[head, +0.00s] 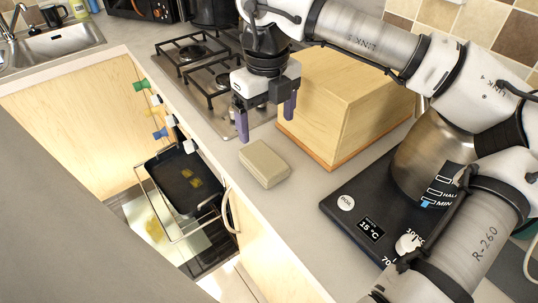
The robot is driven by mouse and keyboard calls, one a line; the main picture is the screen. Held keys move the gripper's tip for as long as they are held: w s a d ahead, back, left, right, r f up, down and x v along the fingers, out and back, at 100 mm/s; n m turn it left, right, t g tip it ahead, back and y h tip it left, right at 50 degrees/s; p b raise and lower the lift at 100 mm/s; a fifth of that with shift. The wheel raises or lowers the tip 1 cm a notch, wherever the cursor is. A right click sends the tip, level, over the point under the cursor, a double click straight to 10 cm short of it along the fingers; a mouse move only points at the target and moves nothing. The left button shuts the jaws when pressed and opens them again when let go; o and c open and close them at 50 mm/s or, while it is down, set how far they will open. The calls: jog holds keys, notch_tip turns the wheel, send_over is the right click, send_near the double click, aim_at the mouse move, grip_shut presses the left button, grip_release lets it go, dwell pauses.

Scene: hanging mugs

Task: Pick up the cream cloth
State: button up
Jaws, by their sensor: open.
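A cream folded cloth (264,164), thick and block-shaped, lies on the grey countertop near its front edge. My gripper (266,124) has its two purple fingers spread apart, with nothing between them. It points down and shows just above the cloth in the picture, toward the hob side. The fingers do not appear to touch the cloth. How high they are above the counter is hard to judge. The cloth's top and front side are in plain view.
A wooden box (345,95) stands close behind the cloth on the right. A gas hob (205,70) is at the back left. Below the counter edge, an open oven holds a dark tray (186,182).

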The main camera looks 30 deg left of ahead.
send_over(266, 160)
notch_tip(266, 160, down, 6)
jog(key=shift+w+f+p, duration=0.1)
jog(key=shift+p, duration=0.3)
jog(key=shift+f+p, duration=1.05)
jog(key=shift+f, duration=1.6)
jog(key=c, duration=1.1)
notch_tip(266, 160, up, 10)
jog(key=shift+r+b, duration=0.1)
jog(key=shift+b, duration=1.1)
jog(key=o, duration=0.5)
jog(key=shift+c, duration=0.2)
jog(key=c, duration=0.4)
jog(key=shift+o, duration=0.2)
jog(key=shift+f, duration=0.2)
jog(key=shift+f+b, duration=4.45)
jog(key=shift+f, duration=0.5)
jog(key=o, duration=1)
jog(key=shift+c, duration=0.2)
